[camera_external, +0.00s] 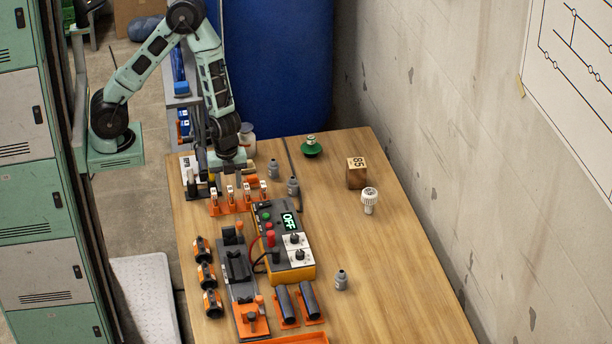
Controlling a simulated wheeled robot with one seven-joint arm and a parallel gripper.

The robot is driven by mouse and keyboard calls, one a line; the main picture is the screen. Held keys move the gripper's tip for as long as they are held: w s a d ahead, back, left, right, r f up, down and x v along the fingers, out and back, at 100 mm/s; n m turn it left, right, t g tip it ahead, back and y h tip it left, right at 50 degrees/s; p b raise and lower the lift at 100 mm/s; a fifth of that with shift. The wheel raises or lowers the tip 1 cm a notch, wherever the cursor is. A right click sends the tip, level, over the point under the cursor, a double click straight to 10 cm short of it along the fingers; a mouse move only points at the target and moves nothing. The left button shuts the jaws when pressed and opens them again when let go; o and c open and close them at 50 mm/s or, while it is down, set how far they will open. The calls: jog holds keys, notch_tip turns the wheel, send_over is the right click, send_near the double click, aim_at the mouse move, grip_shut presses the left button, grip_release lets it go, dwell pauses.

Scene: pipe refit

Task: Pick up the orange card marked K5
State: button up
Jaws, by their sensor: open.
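I cannot read a K5 mark anywhere in this view, so I cannot tell which orange piece is the card. An orange rack (222,209) near the back left of the table holds several small upright pieces with pale and copper parts. My gripper (230,178) points down just behind this rack, above the table. It is open, and its fingertips are small and partly lost against the things around them. I see nothing held in it.
A yellow-black control box (293,273) reading OFF stands mid-table (400,290). Left of it are a grey-and-orange fixture (240,290) and several black-orange clamps (206,275). A wooden block (357,173), a white knob (369,200) and a green-based part (311,148) stand right.

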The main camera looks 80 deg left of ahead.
aim_at(230, 189)
notch_tip(230, 189, down, 4)
jog(key=shift+w+d+r+b, duration=0.1)
jog(key=shift+w+r+b, duration=0.05)
jog(key=shift+b, duration=0.25)
grip_shut()
